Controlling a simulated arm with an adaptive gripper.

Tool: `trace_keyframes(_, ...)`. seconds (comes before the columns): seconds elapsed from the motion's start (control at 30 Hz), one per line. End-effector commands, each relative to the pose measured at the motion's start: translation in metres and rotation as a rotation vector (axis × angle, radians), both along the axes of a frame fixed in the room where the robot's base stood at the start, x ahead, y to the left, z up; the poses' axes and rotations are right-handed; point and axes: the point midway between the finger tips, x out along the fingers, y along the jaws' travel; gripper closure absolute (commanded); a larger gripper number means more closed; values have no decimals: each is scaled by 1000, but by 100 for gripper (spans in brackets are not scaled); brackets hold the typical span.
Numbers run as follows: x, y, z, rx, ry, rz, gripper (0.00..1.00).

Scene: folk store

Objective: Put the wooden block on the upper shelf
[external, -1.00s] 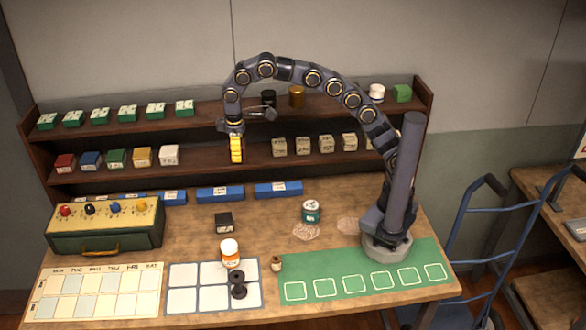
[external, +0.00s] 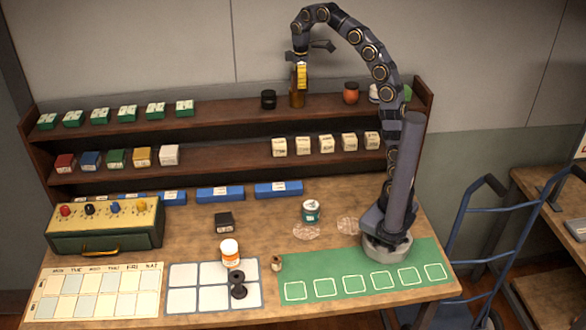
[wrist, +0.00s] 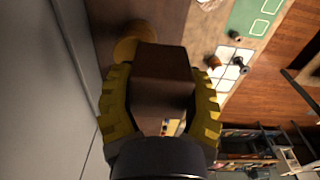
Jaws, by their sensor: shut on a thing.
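My gripper (external: 302,76) is raised above the upper shelf (external: 226,112), towards its right half. In the wrist view my gripper (wrist: 160,110) has its yellow ribbed fingers shut on the brown wooden block (wrist: 162,75), one on each side. I cannot tell the exact gap between block and jar.
Green-and-white boxes (external: 128,112) fill the shelf's left part. Free room shows between the boxes and the black jar. Coloured and cream blocks (external: 325,144) line the lower shelf.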

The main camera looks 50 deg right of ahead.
Motion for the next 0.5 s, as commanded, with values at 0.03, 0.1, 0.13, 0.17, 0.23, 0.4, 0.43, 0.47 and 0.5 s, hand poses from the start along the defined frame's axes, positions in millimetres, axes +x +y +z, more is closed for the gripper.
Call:
trace_keyframes(0.03,-6,-18,3,0,0,-10,82)
trace_keyframes(0.1,-15,-38,5,0,4,-13,82)
trace_keyframes(0.13,-18,-46,6,0,6,-13,82)
trace_keyframes(0.17,-22,-52,7,0,7,-12,82)
trace_keyframes(0.23,-29,-66,9,0,10,-13,82)
trace_keyframes(0.4,-38,-80,11,0,13,-9,82)
trace_keyframes(0.43,-39,-81,11,0,13,-9,82)
trace_keyframes(0.47,-39,-81,12,0,13,-9,82)
trace_keyframes(0.5,-39,-82,11,1,13,-8,82)
